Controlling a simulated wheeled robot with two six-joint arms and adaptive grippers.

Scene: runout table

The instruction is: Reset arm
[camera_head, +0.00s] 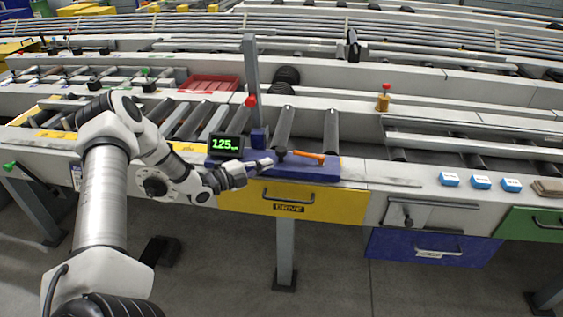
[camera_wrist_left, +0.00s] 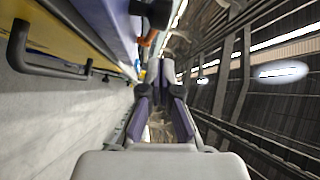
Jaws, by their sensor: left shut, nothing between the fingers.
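My left gripper (camera_head: 265,164) is shut and empty, in front of the blue base of a small stand on the runout table. My left arm reaches in from the left with its elbow raised. In the left wrist view, the two fingers (camera_wrist_left: 160,70) close together at their tips. The blue base (camera_head: 300,168) carries a black display (camera_head: 226,145) with green digits and an orange lever (camera_head: 308,155). I cannot tell whether the gripper touches the base. My right gripper is not in view.
A yellow drawer (camera_head: 340,205) with a handle hangs below the base; its handle (camera_wrist_left: 40,60) also shows in the left wrist view. A grey post (camera_head: 251,65) with a red knob (camera_head: 250,101) stands behind. Small blue boxes (camera_head: 481,182) sit at right. A red tray (camera_head: 210,85) lies behind.

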